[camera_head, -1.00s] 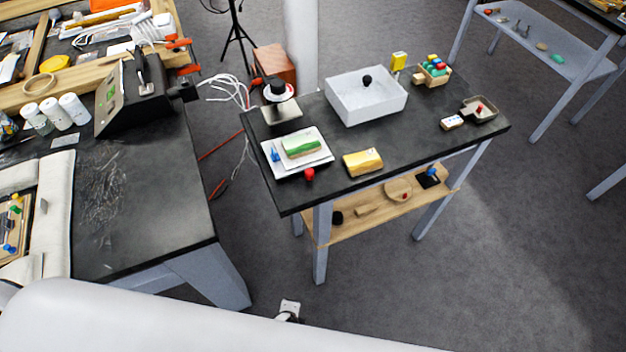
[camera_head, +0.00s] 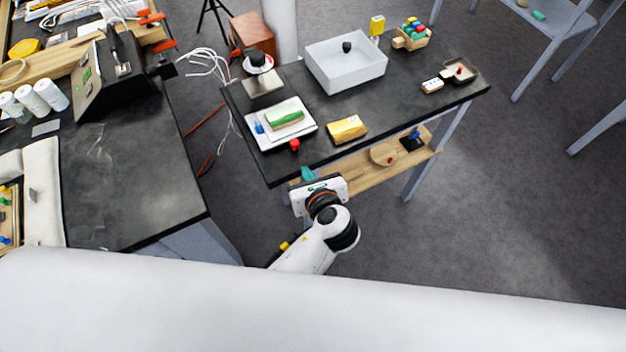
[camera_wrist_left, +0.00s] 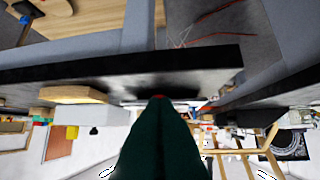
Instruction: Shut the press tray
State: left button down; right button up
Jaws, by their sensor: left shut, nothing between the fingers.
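A flat white tray (camera_head: 277,138) with a red knob (camera_head: 295,145) at its front lies at the table's near left end. I take it for the press tray. A green and white block (camera_head: 285,116) and a small blue piece (camera_head: 258,127) are on it. A grey plate with a black knob (camera_head: 257,57) stands just behind. My left gripper (camera_head: 308,174) is shut and empty, just off the table's near edge, in front of the knob. In the left wrist view its dark green fingers (camera_wrist_left: 160,120) point at the table edge, with the red knob (camera_wrist_left: 158,97) just past their tips. My right gripper is out of view.
The dark table (camera_head: 400,110) also holds a yellow block (camera_head: 347,129), a white open box (camera_head: 345,75) and small items at the far right. A wooden shelf (camera_head: 360,169) hangs below. Another dark workbench (camera_head: 130,190) stands at left, with floor between.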

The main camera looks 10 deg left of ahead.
aim_at(278, 120)
pick_arm(q)
jog(key=w+a, duration=0.1)
jog(key=w, duration=0.1)
jog(key=w+a+f, duration=0.1)
jog(key=w, duration=0.1)
jog(key=w+p, duration=0.1)
jog(key=w, duration=0.1)
jog(key=shift+a+f, duration=0.25)
jog(key=shift+a, duration=0.15)
jog(key=shift+w+a+r, duration=0.1)
jog(key=shift+w, duration=0.05)
jog(key=w, duration=0.1)
jog(key=w+a+p, duration=0.2)
jog(key=shift+r, duration=0.3)
jog(key=w+a, duration=0.1)
jog(key=w, duration=0.1)
jog(key=w+a+p, duration=0.1)
jog(key=w, duration=0.1)
jog(key=w+a, duration=0.1)
jog(key=a, duration=0.1)
jog(key=shift+w+f, duration=0.35)
jog(key=shift+w, duration=0.05)
jog(key=shift+r, duration=0.15)
jog(key=shift+a, duration=0.1)
